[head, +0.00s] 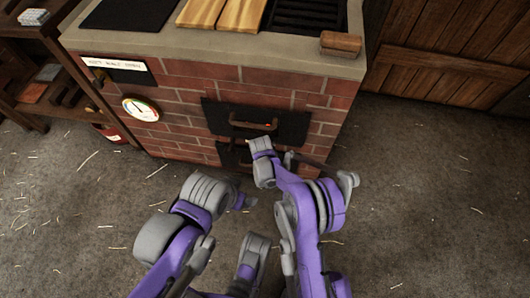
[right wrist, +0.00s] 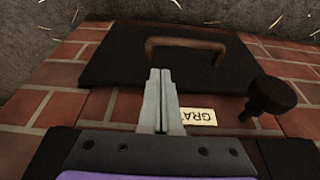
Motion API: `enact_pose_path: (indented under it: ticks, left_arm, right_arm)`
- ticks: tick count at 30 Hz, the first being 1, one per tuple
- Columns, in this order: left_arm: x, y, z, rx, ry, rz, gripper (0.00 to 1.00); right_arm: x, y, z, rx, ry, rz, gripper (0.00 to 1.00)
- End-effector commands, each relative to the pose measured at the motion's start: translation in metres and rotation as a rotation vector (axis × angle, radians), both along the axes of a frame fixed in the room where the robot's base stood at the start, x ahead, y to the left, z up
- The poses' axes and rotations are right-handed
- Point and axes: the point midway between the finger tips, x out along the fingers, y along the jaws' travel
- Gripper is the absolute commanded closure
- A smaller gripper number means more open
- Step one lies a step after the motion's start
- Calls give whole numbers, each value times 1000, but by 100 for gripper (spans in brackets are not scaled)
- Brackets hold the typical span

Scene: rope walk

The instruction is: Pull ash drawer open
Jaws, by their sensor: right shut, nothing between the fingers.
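The ash drawer's black front shows low on the brick stove in the head view (head: 232,154), mostly behind my right arm. In the right wrist view a black front (right wrist: 110,58), which looks like the same drawer, carries a brown bar handle (right wrist: 187,42) and lies flat against the bricks. My right gripper (right wrist: 160,72) is shut and empty. Its fingertips appear just short of the handle, apart from it as far as I can tell. My left gripper (head: 243,201) hangs low in front of the stove; its fingers cannot be made out.
Above the drawer is a black door (head: 280,125) with its own handle. A black knob (right wrist: 270,95) and a "GRA" label (right wrist: 199,117) sit near my right fingers. A round gauge (head: 140,108) is at left. Straw-strewn floor (head: 420,190) is open at right.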

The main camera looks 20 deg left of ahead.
Motion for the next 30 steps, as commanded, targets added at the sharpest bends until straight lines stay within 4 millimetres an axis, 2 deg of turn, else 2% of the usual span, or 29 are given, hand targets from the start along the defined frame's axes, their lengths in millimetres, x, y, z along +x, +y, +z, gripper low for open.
enact_pose_path:
  ticks: [5,19,24,30]
  left_arm:
    - [0,0,-3,0,1,0,3]
    - [4,0,-21,0,1,0,3]
    - [4,0,-23,0,0,0,3]
    - [4,0,-23,0,0,0,3]
  right_arm:
    - [-2,8,-18,-1,0,2,100]
    - [21,13,-91,0,0,2,100]
    - [25,13,-104,0,0,2,100]
    - [26,13,-106,0,0,2,100]
